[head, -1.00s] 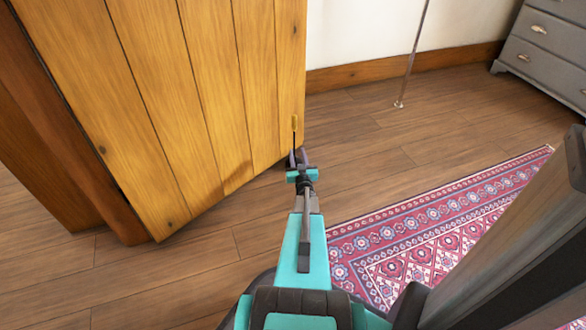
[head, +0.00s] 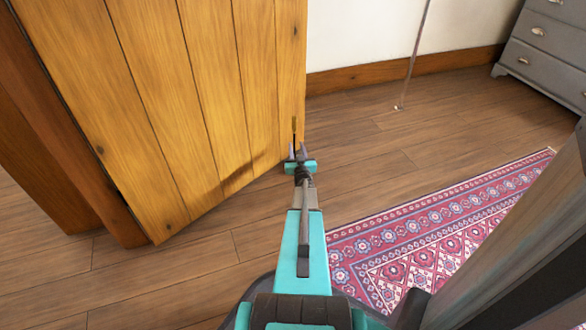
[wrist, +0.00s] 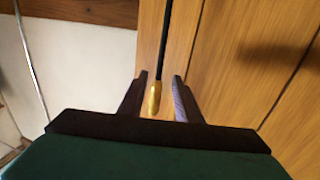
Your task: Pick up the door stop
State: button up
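The door stop (head: 294,125) shows in the head view in front of the wooden door, near its right edge. In the wrist view the gold end of the door stop (wrist: 154,98) lies between the two fingers of my gripper (wrist: 159,78), closer to the left one. The fingers are open, with a gap on both sides. I cannot tell whether the tip is at finger depth.
The plank door (head: 190,110) stands close on the left. A patterned red rug (head: 430,235) lies on the floor at right. A thin pole (head: 413,60) stands by the white wall, and a grey chest of drawers (head: 545,60) is at the far right. Floorboards between are clear.

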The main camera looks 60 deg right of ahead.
jog(key=shift+x, duration=1.35)
jog(key=b+x, duration=0.3)
jog(key=x, duration=0.2)
jog(key=shift+d+f, duration=0.1)
grip_shut()
dwell(1.1)
